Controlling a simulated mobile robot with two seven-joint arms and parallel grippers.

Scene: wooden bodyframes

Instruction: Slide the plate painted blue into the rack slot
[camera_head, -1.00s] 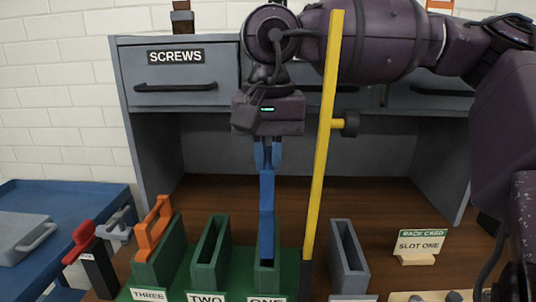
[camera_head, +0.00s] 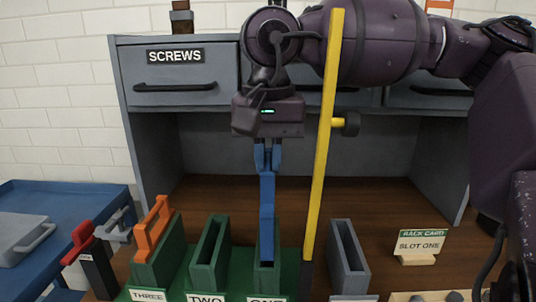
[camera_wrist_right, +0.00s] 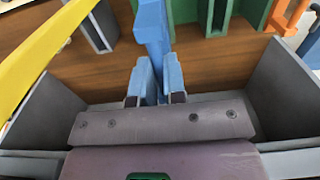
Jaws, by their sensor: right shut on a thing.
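The blue plate (camera_head: 267,205) hangs upright below my right gripper (camera_head: 267,150), which is shut on its top end. The plate's lower end is in line with, and seems to be inside, the green rack slot labelled ONE (camera_head: 265,282); how deep it sits I cannot tell. In the right wrist view the blue plate (camera_wrist_right: 151,35) runs up from between the two fingers (camera_wrist_right: 153,85). The green slot TWO (camera_head: 210,258) stands empty to its left. Slot THREE (camera_head: 157,265) holds an orange plate (camera_head: 154,229). A rack card (camera_head: 422,245) reads SLOT ONE. My left gripper is out of view.
A tall yellow post (camera_head: 324,130) with a dark knob stands just right of slot ONE. A grey open slot (camera_head: 348,258) is right of it. A drawer cabinet (camera_head: 190,80) stands behind; a blue cart (camera_head: 60,210) is at left.

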